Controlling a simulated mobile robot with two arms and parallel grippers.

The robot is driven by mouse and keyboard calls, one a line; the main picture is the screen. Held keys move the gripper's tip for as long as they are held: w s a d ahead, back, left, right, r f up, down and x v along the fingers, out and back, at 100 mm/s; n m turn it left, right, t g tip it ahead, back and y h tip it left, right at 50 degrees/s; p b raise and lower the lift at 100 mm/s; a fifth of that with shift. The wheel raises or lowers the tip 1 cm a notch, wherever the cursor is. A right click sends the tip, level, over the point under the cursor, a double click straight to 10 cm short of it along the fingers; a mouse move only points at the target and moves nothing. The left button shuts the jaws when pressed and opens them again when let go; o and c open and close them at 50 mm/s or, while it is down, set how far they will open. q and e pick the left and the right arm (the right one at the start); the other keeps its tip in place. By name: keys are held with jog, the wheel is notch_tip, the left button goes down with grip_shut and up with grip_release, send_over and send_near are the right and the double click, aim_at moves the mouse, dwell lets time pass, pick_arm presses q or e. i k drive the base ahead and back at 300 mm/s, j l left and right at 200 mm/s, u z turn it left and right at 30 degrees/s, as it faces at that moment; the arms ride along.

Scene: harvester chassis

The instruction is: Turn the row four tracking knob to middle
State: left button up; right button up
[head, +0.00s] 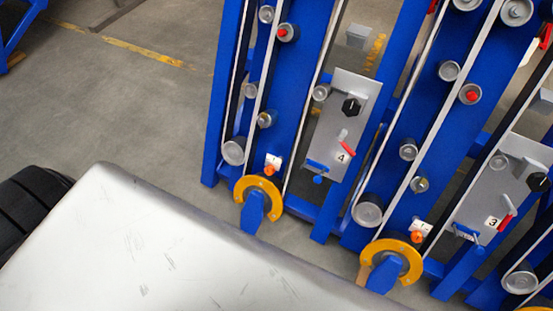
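The row four panel (337,130) is a light grey plate marked "4", fixed between blue frame beams right of the picture's centre. Near its top is a black knob (351,105) with a pale pointer line; the exact setting is too small to tell. Below the knob is a red-handled lever (346,148), and a blue handle (317,166) sits at the panel's lower edge. Neither of my grippers is in view.
A similar panel marked "3" (490,195) with its own black knob (537,182) is at the right. A large pale metal surface (170,250) fills the lower left foreground. Yellow-orange rings (241,190) stick out at the frame's base. Grey floor is open at upper left.

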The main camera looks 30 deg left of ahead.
aim_at(270, 169)
jog(key=u, duration=0.9)
